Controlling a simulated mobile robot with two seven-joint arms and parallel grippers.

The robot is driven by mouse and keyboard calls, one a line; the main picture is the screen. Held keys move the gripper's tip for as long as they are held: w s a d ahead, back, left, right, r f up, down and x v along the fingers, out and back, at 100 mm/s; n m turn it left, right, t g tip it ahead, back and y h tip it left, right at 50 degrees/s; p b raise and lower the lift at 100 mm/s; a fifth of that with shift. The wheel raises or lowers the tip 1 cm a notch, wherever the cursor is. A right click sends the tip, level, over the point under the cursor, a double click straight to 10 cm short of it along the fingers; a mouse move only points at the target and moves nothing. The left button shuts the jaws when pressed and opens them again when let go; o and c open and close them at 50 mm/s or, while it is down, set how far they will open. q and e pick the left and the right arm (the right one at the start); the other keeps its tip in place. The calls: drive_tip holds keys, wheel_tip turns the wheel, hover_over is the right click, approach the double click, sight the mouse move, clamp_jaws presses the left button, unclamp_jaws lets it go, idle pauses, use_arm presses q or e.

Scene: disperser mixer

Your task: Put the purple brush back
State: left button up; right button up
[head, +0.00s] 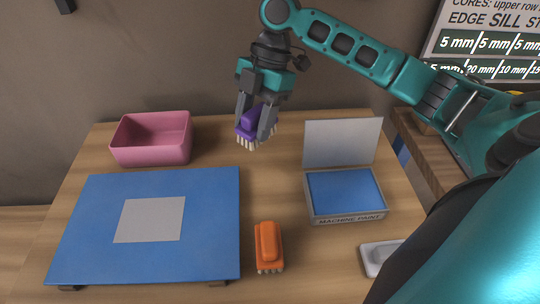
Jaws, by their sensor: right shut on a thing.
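The purple brush (246,123) is held between the fingers of my right gripper (256,120) in the head view. Its pale bristles point down. It appears to be above the back middle of the table (221,213), between the pink bin and the open paint box. The fingers hide part of its body. My left gripper is not in view.
A pink bin (151,158) stands at the back left. A blue board (90,225) with a grey square (150,220) lies at the front left. An orange brush (268,243) lies front middle. The open machine paint box (345,217) and a light grey object (378,262) are at right.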

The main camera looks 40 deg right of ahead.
drive_tip(key=shift+d+f, duration=0.25)
drive_tip(key=shift+d, duration=0.2)
wheel_tip(320, 180, down, 5)
drive_tip(key=shift+s+r+b, duration=0.1)
drive_tip(key=shift+r+b, duration=0.1)
drive_tip(key=shift+b, duration=0.1)
wheel_tip(320, 180, down, 5)
drive_tip(key=shift+r, duration=0.1)
drive_tip(key=o, duration=1)
drive_tip(key=v, duration=1.2)
